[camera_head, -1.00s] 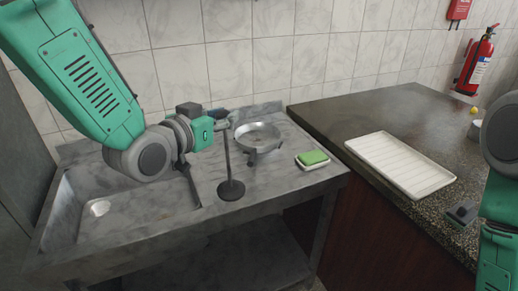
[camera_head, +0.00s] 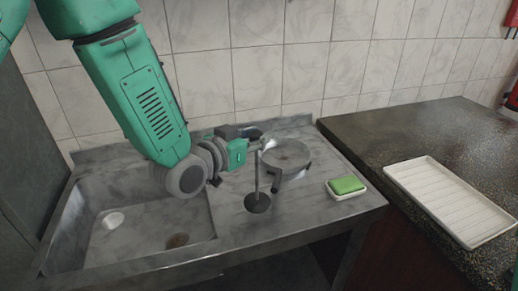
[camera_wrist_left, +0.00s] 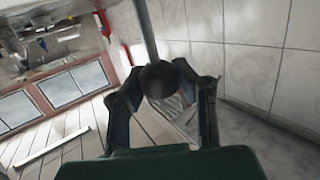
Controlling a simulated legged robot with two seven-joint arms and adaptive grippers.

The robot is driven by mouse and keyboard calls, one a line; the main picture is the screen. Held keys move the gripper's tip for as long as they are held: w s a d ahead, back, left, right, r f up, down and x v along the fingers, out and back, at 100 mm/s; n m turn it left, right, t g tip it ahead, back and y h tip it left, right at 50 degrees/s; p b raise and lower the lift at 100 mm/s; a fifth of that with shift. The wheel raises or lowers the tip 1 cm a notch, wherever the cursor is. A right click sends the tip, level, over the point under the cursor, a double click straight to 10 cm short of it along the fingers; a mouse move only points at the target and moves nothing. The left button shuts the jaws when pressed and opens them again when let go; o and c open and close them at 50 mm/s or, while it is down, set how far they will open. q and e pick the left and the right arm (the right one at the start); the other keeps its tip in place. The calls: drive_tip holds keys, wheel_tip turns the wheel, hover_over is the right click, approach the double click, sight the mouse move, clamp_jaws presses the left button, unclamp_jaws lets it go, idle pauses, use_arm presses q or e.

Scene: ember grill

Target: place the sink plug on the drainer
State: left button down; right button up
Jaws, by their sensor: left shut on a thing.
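The sink plug (camera_head: 258,203) is a dark round disc with a tall thin rod, standing upright over the flat grey drainer (camera_head: 242,236), right of the basin. I cannot tell whether the disc touches the surface. My left gripper (camera_head: 259,141) is shut on the upper end of the rod. In the left wrist view the rod of the sink plug (camera_wrist_left: 149,35) comes down from the top edge, and its dark round end lies between the fingers of my left gripper (camera_wrist_left: 162,85). My right gripper is out of view.
A green sponge (camera_head: 346,184) on a white dish stands to the right. A white ribbed tray (camera_head: 405,180) lies on the dark counter (camera_head: 400,128).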

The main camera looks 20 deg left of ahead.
use_arm(q)
drive_tip(key=a+f, duration=0.1)
drive_tip(key=f, duration=0.1)
drive_tip(key=a+f, duration=0.1)
drive_tip(key=shift+f, duration=0.35)
drive_tip(key=c, duration=1.5)
unclamp_jaws()
drive_tip(key=shift+a, duration=0.1)
drive_tip(key=shift+o, duration=1)
drive_tip(key=shift+d, duration=0.2)
drive_tip(key=d+p+v, duration=0.1)
drive_tip(key=v, duration=1)
drive_tip(key=shift+s+a, duration=0.2)
drive_tip(key=shift+s, duration=0.3)
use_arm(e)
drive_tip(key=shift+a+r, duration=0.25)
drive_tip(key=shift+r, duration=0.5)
use_arm(q)
drive_tip(key=shift+a+r, duration=0.1)
